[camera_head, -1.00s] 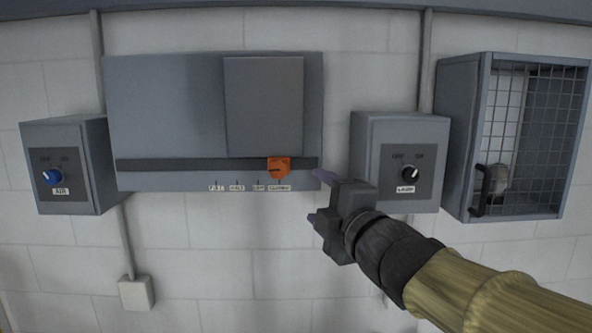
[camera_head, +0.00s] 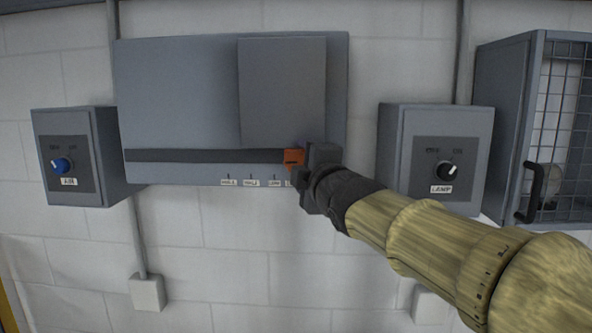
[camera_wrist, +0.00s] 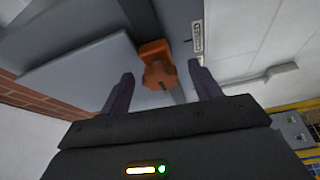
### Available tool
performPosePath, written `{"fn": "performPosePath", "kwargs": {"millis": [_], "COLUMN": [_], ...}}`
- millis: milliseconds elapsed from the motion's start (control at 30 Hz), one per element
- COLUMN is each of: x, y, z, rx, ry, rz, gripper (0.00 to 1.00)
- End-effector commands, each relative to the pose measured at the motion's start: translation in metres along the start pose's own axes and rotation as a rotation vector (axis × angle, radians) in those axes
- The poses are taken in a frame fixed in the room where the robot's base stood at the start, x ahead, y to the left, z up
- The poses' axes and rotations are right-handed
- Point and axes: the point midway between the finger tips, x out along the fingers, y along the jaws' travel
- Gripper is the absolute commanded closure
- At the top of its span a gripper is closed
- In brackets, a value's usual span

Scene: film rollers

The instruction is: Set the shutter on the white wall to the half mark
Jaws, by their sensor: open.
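The shutter (camera_head: 282,92) is a grey plate on a wider grey panel (camera_head: 180,95) on the white wall. A dark slot (camera_head: 200,156) runs below it, with several small labels underneath, one reading HALF (camera_head: 251,183). The orange shutter handle (camera_head: 292,157) is at the slot's right end, by the rightmost label, which my gripper partly hides. My gripper (camera_head: 300,166) is at the handle. In the wrist view my gripper (camera_wrist: 160,85) is open, with the orange handle (camera_wrist: 158,65) between and just beyond its fingertips. I cannot tell whether they touch.
A box with a blue AIR knob (camera_head: 62,166) is at left. A box with a black LAMP knob (camera_head: 447,172) is right of the panel, close above my arm. A mesh-fronted cabinet (camera_head: 505,125) with a black handle stands at far right.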

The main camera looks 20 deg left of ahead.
Motion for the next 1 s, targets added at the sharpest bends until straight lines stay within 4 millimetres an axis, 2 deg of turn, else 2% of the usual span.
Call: {"fn": "performPosePath", "kwargs": {"millis": [133, 400, 467, 733, 1000], "x": [0.0064, 0.0072, 0.0072, 0.0072, 0.0106], "y": [0.0000, 0.0009, 0.0008, 0.0005, -0.0029], "z": [0.0026, 0.0025, 0.0023, 0.0023, 0.0022], "rx": [0.000, 0.000, 0.000, 0.000, 0.000], "ry": [-0.009, -0.010, -0.010, -0.010, -0.015], "rz": [0.001, 0.001, 0.001, 0.001, 0.002], "gripper": [0.37, 0.37, 0.47, 1.00, 1.00]}}
